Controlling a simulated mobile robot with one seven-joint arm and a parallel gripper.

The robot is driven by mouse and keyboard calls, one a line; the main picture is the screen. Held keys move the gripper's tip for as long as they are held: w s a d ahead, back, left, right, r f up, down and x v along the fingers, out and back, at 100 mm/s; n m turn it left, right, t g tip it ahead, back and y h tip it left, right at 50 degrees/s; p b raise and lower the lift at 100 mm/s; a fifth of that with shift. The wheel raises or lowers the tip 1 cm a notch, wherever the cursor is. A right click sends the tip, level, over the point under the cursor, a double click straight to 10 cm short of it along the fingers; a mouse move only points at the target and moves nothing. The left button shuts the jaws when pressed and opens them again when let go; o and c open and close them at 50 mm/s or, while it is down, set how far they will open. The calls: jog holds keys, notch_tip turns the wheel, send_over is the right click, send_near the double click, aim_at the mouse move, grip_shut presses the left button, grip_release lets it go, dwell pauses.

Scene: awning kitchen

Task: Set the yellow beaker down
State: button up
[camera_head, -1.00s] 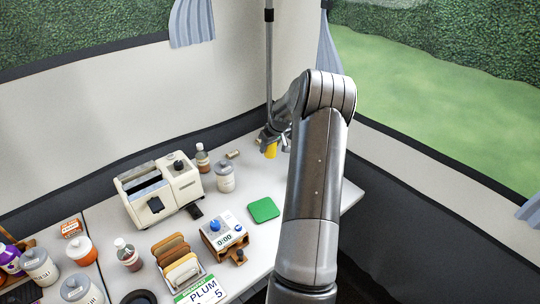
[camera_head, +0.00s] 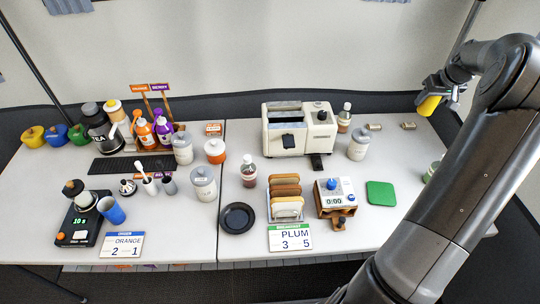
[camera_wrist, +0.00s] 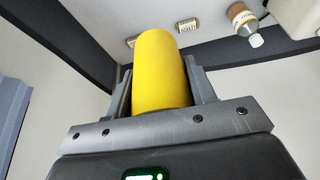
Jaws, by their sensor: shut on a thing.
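The yellow beaker (camera_head: 429,104) is held in my gripper (camera_head: 436,92) at the right end of the table. In the wrist view the beaker (camera_wrist: 162,75) fills the space between the two fingers of my gripper (camera_wrist: 161,90), which are shut on its sides. In the head view the beaker is tilted and appears above the table's far right corner. Its height over the surface is hard to tell.
A grey-lidded jar (camera_head: 357,144), a brown bottle (camera_head: 344,118) and a toaster (camera_head: 298,130) stand to the left.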

jog(key=w+a+f, duration=0.1)
jog(key=w+a, duration=0.4)
jog(key=a, duration=1)
jog(key=w+a, duration=0.4)
jog(key=a, duration=1)
jog(key=s+a, duration=0.3)
jog(key=a, duration=1.3)
jog(key=s+a, duration=0.3)
jog(key=a, duration=1.3)
jog(key=shift+n, duration=0.3)
jog(key=shift+d+f, duration=0.15)
jog(key=shift+f, duration=4.85)
jog(key=shift+d+f, duration=0.1)
jog(key=shift+f, duration=4.9)
